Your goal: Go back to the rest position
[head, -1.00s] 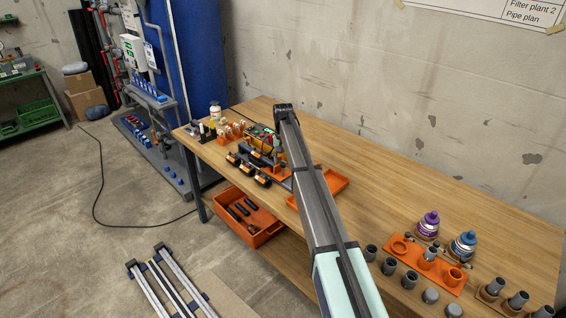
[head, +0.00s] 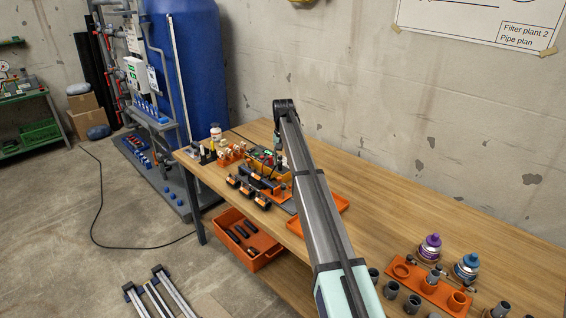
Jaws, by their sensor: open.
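My arm reaches from the bottom of the head view out over the wooden workbench (head: 400,205), its black far joint high above the far part. My gripper (head: 279,158) hangs below that joint, small and partly hidden, above the orange and dark fixtures at the far end. Its jaws are open, and I see nothing held in them.
An orange tray (head: 330,203) lies partly behind my arm. An orange holder (head: 428,287), two bottles and grey pipe pieces are at the near right. An orange bin (head: 247,240) sits below. The right-middle bench top is clear.

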